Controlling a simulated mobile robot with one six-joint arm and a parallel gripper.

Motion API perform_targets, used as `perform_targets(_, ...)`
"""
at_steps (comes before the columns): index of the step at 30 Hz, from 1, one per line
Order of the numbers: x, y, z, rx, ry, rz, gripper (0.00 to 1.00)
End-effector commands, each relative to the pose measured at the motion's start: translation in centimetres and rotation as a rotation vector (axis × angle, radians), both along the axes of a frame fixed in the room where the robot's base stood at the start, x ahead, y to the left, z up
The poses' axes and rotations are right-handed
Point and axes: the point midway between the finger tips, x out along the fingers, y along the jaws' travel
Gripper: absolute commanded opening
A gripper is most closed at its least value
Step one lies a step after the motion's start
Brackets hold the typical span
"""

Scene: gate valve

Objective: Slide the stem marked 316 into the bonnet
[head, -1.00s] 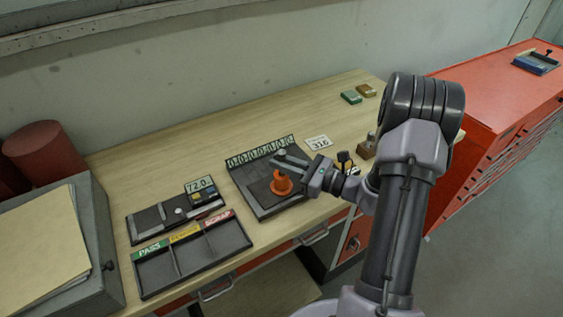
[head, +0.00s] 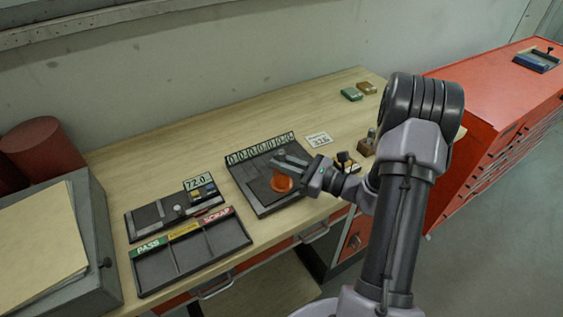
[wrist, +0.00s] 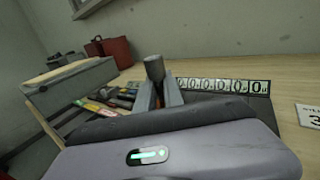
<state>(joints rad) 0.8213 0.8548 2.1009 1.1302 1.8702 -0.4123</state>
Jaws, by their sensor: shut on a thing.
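My gripper (head: 284,160) is shut on a grey cylindrical stem (wrist: 154,68), which stands up between the two fingers in the wrist view. The orange bonnet (head: 282,184) sits on the dark tray (head: 262,205) right below the fingers in the head view. My gripper covers the bonnet's upper part, so I cannot tell how far the stem's lower end is inside it. A white card marked 316 (head: 319,140) lies on the bench behind the gripper. I see no mark on the stem itself.
A row of zero labels (head: 260,149) runs along the tray's back edge. A PASS/SCRAP sorting tray (head: 200,254) and a gauge reading 72.0 (head: 198,182) are to the left. Small blocks (head: 351,94) lie at the back right.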

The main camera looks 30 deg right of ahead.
Motion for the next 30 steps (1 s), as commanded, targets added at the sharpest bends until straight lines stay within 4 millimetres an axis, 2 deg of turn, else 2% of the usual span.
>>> perform_targets(30, 0.0, 0.0, -1.5, 0.000, 0.000, 0.000, 0.00)
